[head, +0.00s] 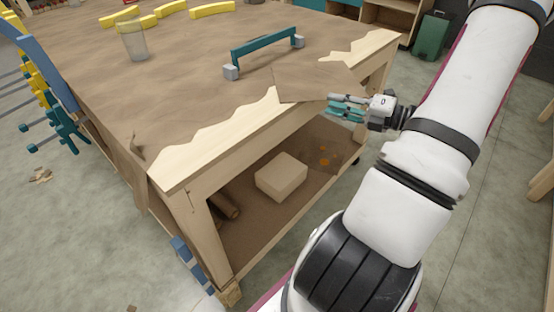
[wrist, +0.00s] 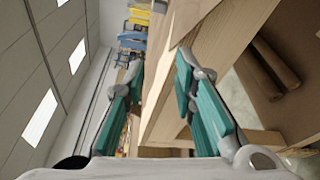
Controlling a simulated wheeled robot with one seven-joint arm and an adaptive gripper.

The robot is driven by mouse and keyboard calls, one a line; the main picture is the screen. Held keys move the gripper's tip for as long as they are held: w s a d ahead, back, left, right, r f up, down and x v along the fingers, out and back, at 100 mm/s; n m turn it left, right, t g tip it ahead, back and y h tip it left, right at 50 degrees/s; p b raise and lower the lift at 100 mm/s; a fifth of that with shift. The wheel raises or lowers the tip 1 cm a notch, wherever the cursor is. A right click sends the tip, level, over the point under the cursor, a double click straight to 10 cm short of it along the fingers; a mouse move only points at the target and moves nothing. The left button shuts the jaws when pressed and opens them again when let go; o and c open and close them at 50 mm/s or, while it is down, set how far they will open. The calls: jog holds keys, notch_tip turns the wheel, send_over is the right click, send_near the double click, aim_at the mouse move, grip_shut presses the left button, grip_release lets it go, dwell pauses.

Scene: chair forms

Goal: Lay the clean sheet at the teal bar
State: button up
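The teal bar (head: 265,47) stands on grey end blocks on the brown-covered worktable (head: 160,85). A flat brown sheet (head: 312,82) with straight edges lies between the bar and the table's near edge, across the ragged edge of the covering. Its right end reaches close to my gripper (head: 347,108), which is just off the table's near edge. In the wrist view, the teal fingers of my gripper (wrist: 160,78) stand apart, with the pale table edge (wrist: 165,100) showing beyond the gap. Nothing is visibly held. I cannot tell whether a finger touches the sheet.
A clear cup (head: 134,42) and several yellow curved pieces (head: 212,9) are on the table. A pale box (head: 281,177) sits on the lower shelf, with brown rolls (wrist: 275,65) there too. Blue and yellow chair forms (head: 48,80) hang at the left. Floor is open at right.

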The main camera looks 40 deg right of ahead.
jog(key=w+a+r+n+g+y, duration=0.1)
jog(key=a+r+n+g, duration=0.25)
jog(key=a+n, duration=0.45)
jog(key=a+r+n+g+y, duration=0.25)
jog(key=a+n+g, duration=0.35)
jog(key=a, duration=0.5)
jog(key=w+a+r+n+g+y, duration=0.1)
jog(key=a+r+n+g, duration=0.25)
jog(key=a+n, duration=0.5)
jog(key=s+a+n+h, duration=0.3)
jog(key=s+n, duration=0.2)
jog(key=n, duration=0.3)
jog(key=s+a+r+n+g+h, duration=0.1)
jog(key=s+a+n+h, duration=0.2)
jog(key=n, duration=0.4)
jog(key=s+a+r+n+h, duration=0.1)
jog(key=s+a+n+h, duration=0.2)
jog(key=s+n, duration=0.3)
jog(key=n, duration=0.2)
jog(key=shift+s+r+n, duration=0.25)
jog(key=shift+s+n, duration=0.05)
jog(key=shift+n, duration=0.05)
jog(key=shift+s+d+n+h, duration=0.1)
jog(key=shift+n+h, duration=0.25)
jog(key=shift+n, duration=0.15)
jog(key=shift+c, duration=0.8)
grip_shut()
jog(key=shift+d, duration=0.1)
jog(key=shift+d, duration=0.1)
